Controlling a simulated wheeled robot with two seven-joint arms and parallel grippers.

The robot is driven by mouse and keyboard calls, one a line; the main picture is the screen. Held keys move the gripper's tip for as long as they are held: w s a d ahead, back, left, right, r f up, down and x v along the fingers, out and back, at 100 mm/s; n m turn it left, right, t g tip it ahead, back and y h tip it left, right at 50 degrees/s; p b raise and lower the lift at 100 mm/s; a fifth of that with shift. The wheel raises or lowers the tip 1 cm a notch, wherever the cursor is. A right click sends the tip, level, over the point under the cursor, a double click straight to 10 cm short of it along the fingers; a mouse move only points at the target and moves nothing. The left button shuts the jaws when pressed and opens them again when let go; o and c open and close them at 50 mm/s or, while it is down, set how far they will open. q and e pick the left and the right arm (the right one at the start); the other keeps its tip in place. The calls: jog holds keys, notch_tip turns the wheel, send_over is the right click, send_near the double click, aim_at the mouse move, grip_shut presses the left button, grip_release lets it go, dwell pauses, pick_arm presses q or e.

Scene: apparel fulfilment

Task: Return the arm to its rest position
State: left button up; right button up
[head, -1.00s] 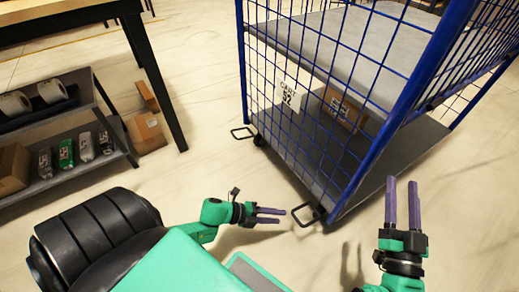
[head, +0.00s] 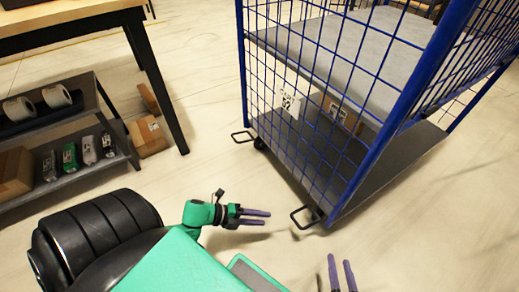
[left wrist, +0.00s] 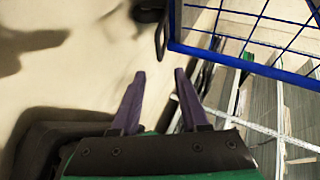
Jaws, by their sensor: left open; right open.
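My left gripper (head: 268,217) is open and empty, held over bare floor to the left of the cart in the head view. Its two purple fingers also show apart in the left wrist view (left wrist: 160,80), with nothing between them. My right gripper (head: 342,262) is open and empty at the bottom edge of the head view, in front of the cart. Only its purple fingers show; the rest of that arm is out of the picture.
A blue wire cart (head: 345,190) with grey shelves stands close to both grippers. A carton (head: 343,112) is on its lower shelf. A table (head: 75,22) and a low rack (head: 60,143) stand at left. A box (head: 149,136) lies on the floor. Floor between rack and cart is clear.

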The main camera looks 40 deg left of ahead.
dwell(0.4)
